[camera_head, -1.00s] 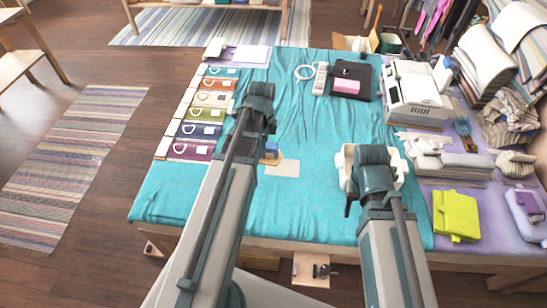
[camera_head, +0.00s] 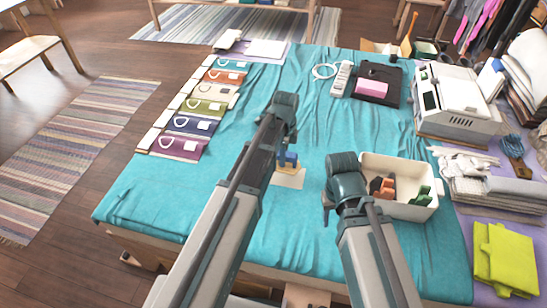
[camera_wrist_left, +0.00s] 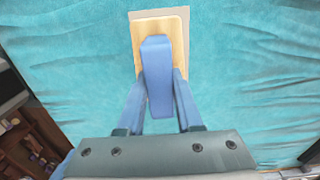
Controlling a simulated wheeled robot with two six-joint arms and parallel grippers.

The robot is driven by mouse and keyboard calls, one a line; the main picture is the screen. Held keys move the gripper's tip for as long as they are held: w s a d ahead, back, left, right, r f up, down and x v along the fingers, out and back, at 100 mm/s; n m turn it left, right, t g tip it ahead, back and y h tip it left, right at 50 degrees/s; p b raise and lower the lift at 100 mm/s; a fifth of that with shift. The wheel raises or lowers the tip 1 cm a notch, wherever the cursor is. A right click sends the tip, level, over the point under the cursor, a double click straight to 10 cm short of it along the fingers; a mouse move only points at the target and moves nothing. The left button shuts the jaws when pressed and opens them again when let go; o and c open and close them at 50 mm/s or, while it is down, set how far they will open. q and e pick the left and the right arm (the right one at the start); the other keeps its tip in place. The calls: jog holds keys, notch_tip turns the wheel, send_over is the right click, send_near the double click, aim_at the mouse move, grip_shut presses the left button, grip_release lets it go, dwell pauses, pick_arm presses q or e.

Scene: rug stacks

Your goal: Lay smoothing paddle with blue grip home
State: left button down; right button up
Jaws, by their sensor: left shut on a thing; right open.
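The smoothing paddle has a pale wooden plate and a blue grip (camera_wrist_left: 157,70); it also shows in the head view (camera_head: 290,157). My left gripper (camera_wrist_left: 158,105) is shut on the grip, its blue fingers on either side; it also shows in the head view (camera_head: 287,150), mostly behind its wrist. A flat beige card (camera_head: 289,180) lies on the cloth beneath the paddle. In the left wrist view the plate covers most of the card, slightly off its edges. I cannot tell whether they touch. My right gripper (camera_head: 328,208) is open and empty, left of the white bin.
The white bin (camera_head: 420,212) holds an orange-brown item and a green item. Several coloured folders (camera_head: 210,107) line the cloth's left side. A black tray (camera_head: 393,92), white machine (camera_head: 450,103) and yellow cloth (camera_head: 505,260) lie right. The turquoise cloth's middle is clear.

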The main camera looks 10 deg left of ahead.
pick_arm(q)
jog(key=shift+w+d+f, duration=0.1)
jog(key=shift+w+f, duration=0.1)
jog(key=shift+f, duration=0.1)
pick_arm(e)
jog(key=shift+w+a+f, duration=0.1)
jog(key=shift+w+f, duration=0.1)
jog(key=shift+f, duration=0.1)
pick_arm(q)
jog(key=shift+f, duration=0.1)
pick_arm(e)
jog(key=shift+f, duration=0.1)
pick_arm(q)
jog(key=shift+f+b, duration=2.1)
jog(key=shift+b, duration=0.2)
pick_arm(e)
jog(key=shift+f, duration=2.15)
pick_arm(q)
jog(key=shift+f, duration=0.15)
pick_arm(e)
jog(key=shift+f, duration=0.15)
pick_arm(q)
jog(key=shift+f+b, duration=0.2)
jog(key=shift+b, duration=0.15)
pick_arm(e)
jog(key=shift+f, duration=0.2)
pick_arm(q)
jog(key=shift+r, duration=0.1)
pick_arm(e)
jog(key=shift+r, duration=0.1)
